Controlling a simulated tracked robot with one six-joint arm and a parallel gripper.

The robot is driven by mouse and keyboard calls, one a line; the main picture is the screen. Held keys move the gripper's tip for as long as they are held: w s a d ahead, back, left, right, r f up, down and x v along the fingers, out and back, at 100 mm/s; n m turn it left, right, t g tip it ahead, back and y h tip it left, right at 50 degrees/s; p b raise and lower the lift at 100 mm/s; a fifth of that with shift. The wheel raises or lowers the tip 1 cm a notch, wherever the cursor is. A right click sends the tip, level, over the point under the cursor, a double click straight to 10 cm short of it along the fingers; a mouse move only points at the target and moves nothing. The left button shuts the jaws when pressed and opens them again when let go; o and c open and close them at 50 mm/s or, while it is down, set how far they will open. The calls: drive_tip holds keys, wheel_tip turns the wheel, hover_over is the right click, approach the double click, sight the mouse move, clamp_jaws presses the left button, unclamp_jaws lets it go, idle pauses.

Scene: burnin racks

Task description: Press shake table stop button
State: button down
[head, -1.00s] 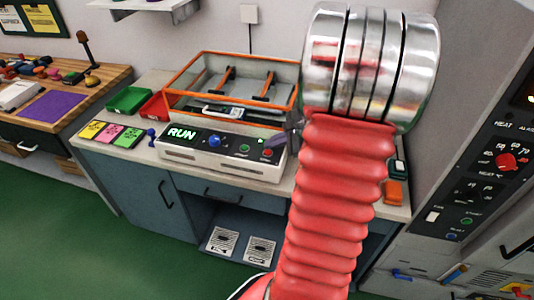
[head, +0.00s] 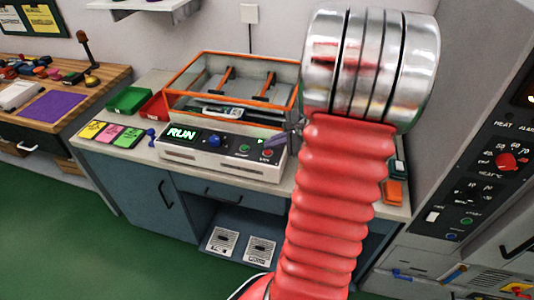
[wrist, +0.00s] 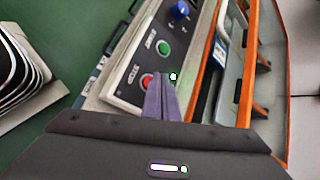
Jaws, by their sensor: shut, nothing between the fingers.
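The shake table (head: 222,163) stands on the bench, its display reading RUN (head: 183,134) in green. Its front panel holds a blue knob (head: 214,141), a green button (head: 243,148) and the red stop button (head: 268,153) at the right end. In the wrist view the red stop button (wrist: 147,80) shows just left of my gripper (wrist: 159,80), with the green button (wrist: 164,48) beyond. My gripper's purple-grey fingers are shut and empty, close to the red button. I cannot tell whether they touch it. In the head view my arm hides most of the gripper.
An orange-rimmed clear enclosure (head: 167,88) surrounds the shaking platform. Green (head: 130,100) and red (head: 154,107) bins and coloured cards (head: 108,134) lie to the left. A control cabinet with a red knob (head: 507,161) stands at right. Green floor is open at front left.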

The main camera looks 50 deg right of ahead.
sight(271, 153)
drive_tip(key=shift+f, duration=0.1)
drive_tip(key=shift+w+f, duration=0.1)
drive_tip(key=shift+f, duration=0.15)
drive_tip(key=shift+f, duration=0.4)
idle(0.9)
idle(0.4)
drive_tip(key=shift+r, duration=0.85)
drive_tip(key=shift+r, duration=2.5)
